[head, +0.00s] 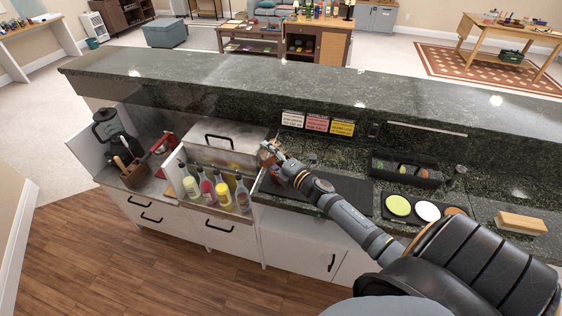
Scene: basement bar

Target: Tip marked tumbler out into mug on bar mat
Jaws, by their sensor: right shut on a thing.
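My right gripper (268,150) is over the left end of the dark bar mat (348,192), near the bottle rack. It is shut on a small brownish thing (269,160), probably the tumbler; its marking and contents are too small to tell. The gripper and wrist cover much of this spot. I cannot make out the mug; it may be hidden behind my gripper or arm. My left gripper is not in view.
Several bottles (219,194) stand in a rack just left of the gripper, before a steel lidded bin (225,140). Right of the mat are a black caddy (405,171), round coasters (398,205) and a wooden block (521,223). A raised granite ledge (300,93) runs behind.

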